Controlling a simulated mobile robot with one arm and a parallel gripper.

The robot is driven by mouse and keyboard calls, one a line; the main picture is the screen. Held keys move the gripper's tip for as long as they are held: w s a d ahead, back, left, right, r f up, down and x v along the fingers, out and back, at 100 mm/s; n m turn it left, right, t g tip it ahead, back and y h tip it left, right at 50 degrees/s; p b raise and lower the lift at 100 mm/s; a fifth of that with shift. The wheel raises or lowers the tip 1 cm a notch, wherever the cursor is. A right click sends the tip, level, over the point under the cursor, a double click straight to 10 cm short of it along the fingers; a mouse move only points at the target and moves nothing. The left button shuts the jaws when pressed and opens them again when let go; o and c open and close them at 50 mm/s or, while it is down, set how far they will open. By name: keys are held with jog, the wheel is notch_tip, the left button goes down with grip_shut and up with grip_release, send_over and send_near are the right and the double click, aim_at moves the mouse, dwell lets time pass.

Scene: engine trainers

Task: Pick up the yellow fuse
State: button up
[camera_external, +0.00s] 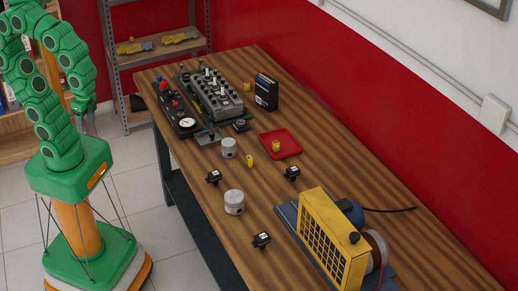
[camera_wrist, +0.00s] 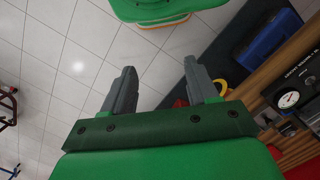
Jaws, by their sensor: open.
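Several small yellow pieces are on the wooden table, and I cannot tell which are fuses. One yellow piece (camera_external: 249,160) stands near the table's middle, another yellow piece (camera_external: 276,146) is in the red tray (camera_external: 291,137), and a third yellow piece (camera_external: 246,86) is beside the engine block at the back. My gripper (camera_wrist: 159,70) is open and empty, with floor tiles showing between its fingers. In the external view my gripper (camera_external: 89,120) is off the table's left side, well away from these pieces and partly hidden by my arm.
The engine block (camera_external: 214,94) and a panel with a gauge (camera_external: 187,124) fill the table's far end. Grey pistons (camera_external: 234,202) and small black parts (camera_external: 261,240) are spread mid-table. A yellow radiator unit (camera_external: 333,240) stands at the near end. A shelf (camera_external: 160,57) is behind.

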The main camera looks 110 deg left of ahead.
jog(key=shift+d, duration=0.1)
jog(key=n+t+y, duration=0.1)
jog(key=n+t, duration=0.2)
jog(key=n, duration=0.5)
send_over(249, 158)
jog(key=s, duration=0.1)
notch_tip(249, 158, down, 13)
jog(key=shift+w+f, duration=0.2)
jog(key=shift+f, duration=1.1)
jog(key=shift+w+f, duration=0.15)
jog(key=shift+f, duration=1.1)
jog(key=shift+w+f, duration=0.2)
jog(key=shift+f, duration=1.1)
jog(key=c, duration=1.1)
